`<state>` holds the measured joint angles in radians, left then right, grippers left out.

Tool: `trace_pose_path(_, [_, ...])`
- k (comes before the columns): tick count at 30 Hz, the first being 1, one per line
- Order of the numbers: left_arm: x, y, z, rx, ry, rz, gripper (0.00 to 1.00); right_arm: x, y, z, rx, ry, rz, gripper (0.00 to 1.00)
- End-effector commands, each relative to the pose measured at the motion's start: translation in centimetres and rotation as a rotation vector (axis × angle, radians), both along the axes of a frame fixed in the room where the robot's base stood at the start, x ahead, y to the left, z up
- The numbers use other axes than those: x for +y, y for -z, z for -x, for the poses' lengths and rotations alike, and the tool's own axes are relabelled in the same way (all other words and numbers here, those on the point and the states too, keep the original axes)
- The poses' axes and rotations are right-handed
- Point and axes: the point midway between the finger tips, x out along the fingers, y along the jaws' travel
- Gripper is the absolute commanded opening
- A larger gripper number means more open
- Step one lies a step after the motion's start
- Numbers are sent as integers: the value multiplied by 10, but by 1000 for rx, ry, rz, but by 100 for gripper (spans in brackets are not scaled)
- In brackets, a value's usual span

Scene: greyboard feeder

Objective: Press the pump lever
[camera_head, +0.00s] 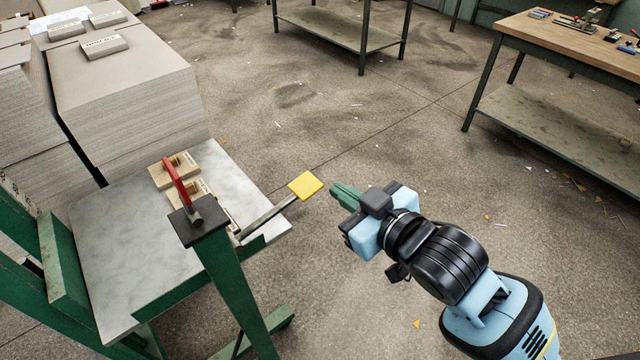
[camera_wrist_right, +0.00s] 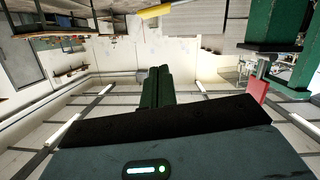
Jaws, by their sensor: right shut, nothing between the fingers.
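The pump lever is a grey metal bar with a square yellow pad (camera_head: 306,185) at its end. It sticks out past the right edge of the feeder table, near the green post. My right gripper (camera_head: 334,190) is just to the right of the pad, with its green fingers pointing left and a small gap showing between them and the pad. The fingers are shut and empty; they also show in the right wrist view (camera_wrist_right: 157,75). In that view the yellow pad (camera_wrist_right: 156,11) is at the top edge, apart from the fingers. My left gripper is not in view.
A red handle (camera_head: 174,182) rises by the green post (camera_head: 235,285). Tall greyboard stacks (camera_head: 130,95) stand behind. A workbench (camera_head: 570,50) is at the far right. The floor between is mostly clear.

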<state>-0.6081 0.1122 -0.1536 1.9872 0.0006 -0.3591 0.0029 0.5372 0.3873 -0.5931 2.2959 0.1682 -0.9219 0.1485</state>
Motion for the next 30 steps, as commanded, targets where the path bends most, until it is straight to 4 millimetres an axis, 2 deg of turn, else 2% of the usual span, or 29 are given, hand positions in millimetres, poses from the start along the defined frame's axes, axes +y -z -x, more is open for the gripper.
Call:
trace_pose_path(8, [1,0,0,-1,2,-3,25,0,0,0,0,-1,0,0])
trace_pose_path(13, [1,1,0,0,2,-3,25,5,3,-8,1,0,0,0])
trace_pose_path(30, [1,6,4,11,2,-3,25,55,25,-83,1,0,-2,0])
